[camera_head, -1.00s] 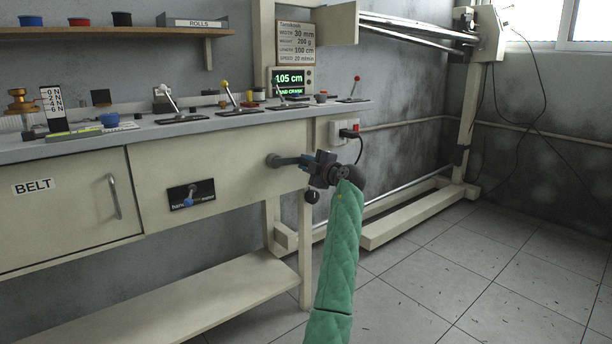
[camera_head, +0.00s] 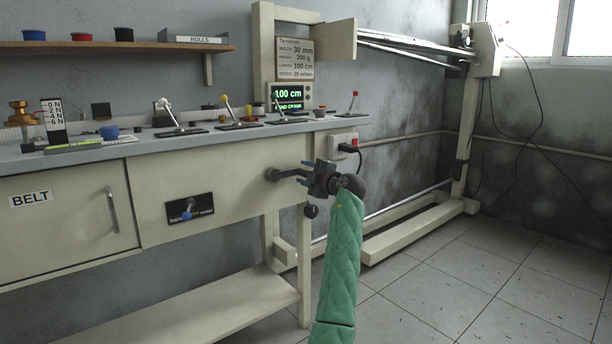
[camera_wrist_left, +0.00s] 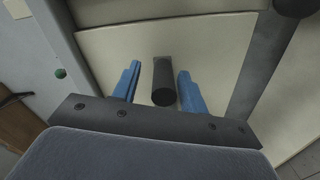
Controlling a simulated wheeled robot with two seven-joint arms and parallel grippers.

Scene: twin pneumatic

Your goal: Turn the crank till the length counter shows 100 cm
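The length counter (camera_head: 289,96) stands on the bench and its green digits read 100 cm, with a smaller line below. The dark crank (camera_head: 283,174) sticks out from the right part of the bench front. My left gripper (camera_head: 307,174) is at the crank's outer end. In the left wrist view, the dark crank handle (camera_wrist_left: 163,82) lies between the blue fingers of my left gripper (camera_wrist_left: 160,88), with a gap on each side. The fingers are open around it. My right gripper is out of view.
A sign (camera_head: 296,58) above the counter lists LENGTH 100 cm. Several levers, such as a yellow-knobbed one (camera_head: 229,108), stand on the bench top (camera_head: 100,148). A small switch panel (camera_head: 190,208) is on the bench front. The floor at right is clear.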

